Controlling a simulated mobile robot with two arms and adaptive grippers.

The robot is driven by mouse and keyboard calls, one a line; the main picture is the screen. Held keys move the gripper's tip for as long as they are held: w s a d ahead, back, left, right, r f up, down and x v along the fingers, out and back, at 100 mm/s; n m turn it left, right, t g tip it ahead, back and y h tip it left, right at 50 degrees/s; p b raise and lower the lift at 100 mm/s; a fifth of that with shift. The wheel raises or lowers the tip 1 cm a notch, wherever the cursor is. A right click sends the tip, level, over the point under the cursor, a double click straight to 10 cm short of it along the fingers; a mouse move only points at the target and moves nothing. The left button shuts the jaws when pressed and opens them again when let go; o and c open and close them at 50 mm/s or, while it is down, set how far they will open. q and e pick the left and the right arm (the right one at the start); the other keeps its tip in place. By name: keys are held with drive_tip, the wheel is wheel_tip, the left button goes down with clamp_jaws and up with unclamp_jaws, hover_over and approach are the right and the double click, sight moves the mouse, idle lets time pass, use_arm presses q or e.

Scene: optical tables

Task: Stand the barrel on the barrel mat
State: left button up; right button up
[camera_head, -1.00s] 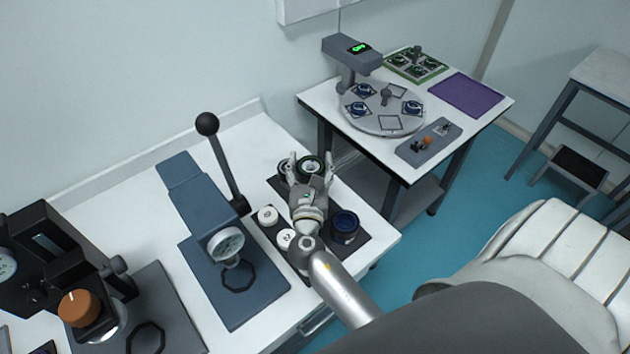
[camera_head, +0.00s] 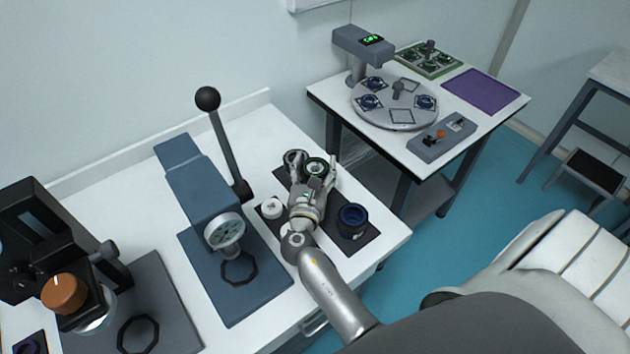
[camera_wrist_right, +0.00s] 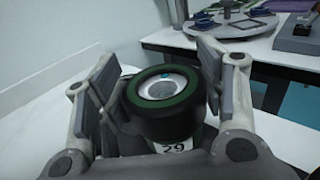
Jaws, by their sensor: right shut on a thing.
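A black barrel with a green ring round its top (camera_head: 316,167) stands upright between the fingers of my right gripper (camera_head: 313,178). In the right wrist view the barrel (camera_wrist_right: 163,100) shows a pale glassy centre and a white label reading 29. My right gripper (camera_wrist_right: 163,95) is shut on it, with one finger on each side. A dark mat (camera_head: 358,243) lies under this group of parts on the white table. I cannot tell which mat is the barrel mat. Whether the barrel's base touches anything is hidden. My left gripper is not in view.
A blue-ringed barrel (camera_head: 352,221) stands right of my gripper, and a dark round part (camera_head: 293,158) just left of the held barrel. A white cap (camera_head: 271,207) is close to my wrist. A lever press (camera_head: 207,200) stands left. A purple mat (camera_head: 484,91) on the back table is bare.

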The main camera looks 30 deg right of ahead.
wheel_tip(320, 180, down, 4)
drive_tip(key=b, duration=0.3)
drive_tip(key=shift+r, duration=0.4)
drive_tip(key=o, duration=1.4)
drive_tip(key=shift+f, duration=0.2)
drive_tip(key=shift+r, duration=0.1)
